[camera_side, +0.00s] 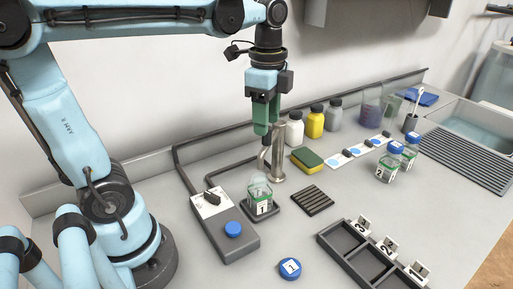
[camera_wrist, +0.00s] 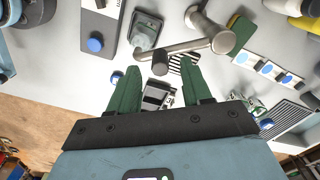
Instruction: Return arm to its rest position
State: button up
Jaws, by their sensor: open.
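My gripper (camera_side: 266,130) hangs from the raised arm, fingers pointing down, in the air near the metal tap (camera_side: 278,155) in the side view. In the wrist view its two green fingers (camera_wrist: 160,66) stand wide apart with nothing held between them. A clear jar marked 1 (camera_side: 261,198) stands upright without a lid on a dark pad by the tap. A blue lid marked 1 (camera_side: 290,268) lies on the counter in front, apart from the jar.
A control box (camera_side: 225,228) with a blue button stands left of the jar. An empty dark three-slot rack (camera_side: 350,243) is at front right. Two blue-lidded jars (camera_side: 387,168) stand farther right. Bottles (camera_side: 315,122) and a sponge (camera_side: 307,159) are behind. A wall cabinet (camera_side: 370,12) hangs above.

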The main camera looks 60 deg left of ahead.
notch_tip(320, 180, up, 9)
notch_tip(320, 180, down, 12)
jog(key=shift+f, duration=0.1)
jog(key=w+d+n, duration=0.3)
jog(key=w+n, duration=0.5)
jog(key=n, duration=0.5)
jog(key=shift+w+d+n, duration=0.25)
jog(key=shift+w+n, duration=0.05)
jog(key=shift+w, duration=0.05)
dwell(0.6)
